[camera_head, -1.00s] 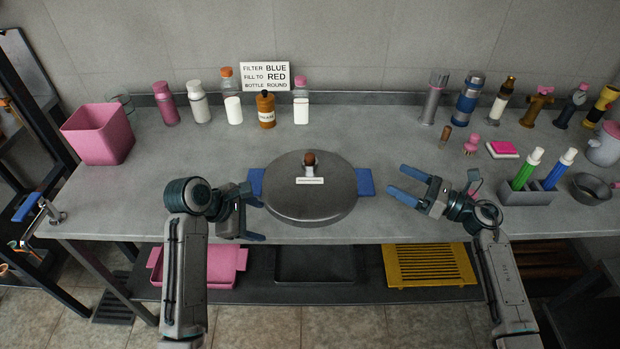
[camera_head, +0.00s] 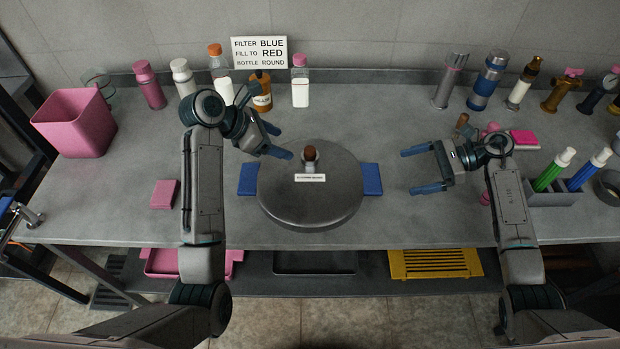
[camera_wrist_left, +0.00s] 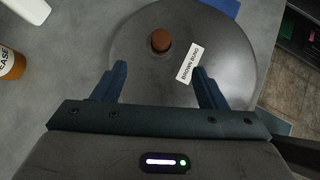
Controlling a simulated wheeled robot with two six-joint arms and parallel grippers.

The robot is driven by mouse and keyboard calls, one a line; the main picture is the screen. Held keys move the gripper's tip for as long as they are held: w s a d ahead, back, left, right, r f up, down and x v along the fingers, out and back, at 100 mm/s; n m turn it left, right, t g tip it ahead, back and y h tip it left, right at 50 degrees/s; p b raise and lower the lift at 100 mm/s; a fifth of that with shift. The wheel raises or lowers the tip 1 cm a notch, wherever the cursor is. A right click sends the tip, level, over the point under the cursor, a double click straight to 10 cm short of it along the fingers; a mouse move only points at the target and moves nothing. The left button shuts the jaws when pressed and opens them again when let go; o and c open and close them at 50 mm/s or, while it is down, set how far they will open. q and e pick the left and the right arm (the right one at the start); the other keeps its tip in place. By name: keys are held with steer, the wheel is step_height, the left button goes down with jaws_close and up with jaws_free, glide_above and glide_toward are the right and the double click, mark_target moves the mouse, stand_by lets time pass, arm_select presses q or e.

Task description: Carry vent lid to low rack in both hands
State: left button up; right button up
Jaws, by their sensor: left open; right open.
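The vent lid (camera_head: 311,205) is a round dark grey lid with a brown knob, a white label and a blue handle on each side. It lies on the steel counter, and it also shows in the left wrist view (camera_wrist_left: 150,80). My left gripper (camera_head: 285,142) is open and empty at the lid's upper left, with its fingers over the lid's rim in the wrist view. My right gripper (camera_head: 408,171) is open and empty to the right of the lid's right blue handle (camera_head: 372,179), apart from it. The low rack (camera_head: 375,283) is the dark shelf under the counter.
On the low rack are a pink tray (camera_head: 160,265), a dark tray (camera_head: 313,262) and a yellow slatted rack (camera_head: 436,263). A pink bin (camera_head: 75,122) and a pink block (camera_head: 164,194) stand left. Bottles line the back by a sign (camera_head: 259,53). Pens in a holder (camera_head: 550,198) stand right.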

mark_target(305, 152)
arm_select(q)
steer(key=x, duration=0.9)
steer(key=shift+d+f, duration=0.3)
arm_select(e)
steer(key=x, duration=1)
steer(key=shift+s+r, duration=0.1)
arm_select(q)
steer(key=c, duration=1.4)
arm_select(e)
steer(key=c, duration=1.4)
arm_select(q)
jaws_close()
arm_select(e)
steer(key=shift+o, duration=0.2)
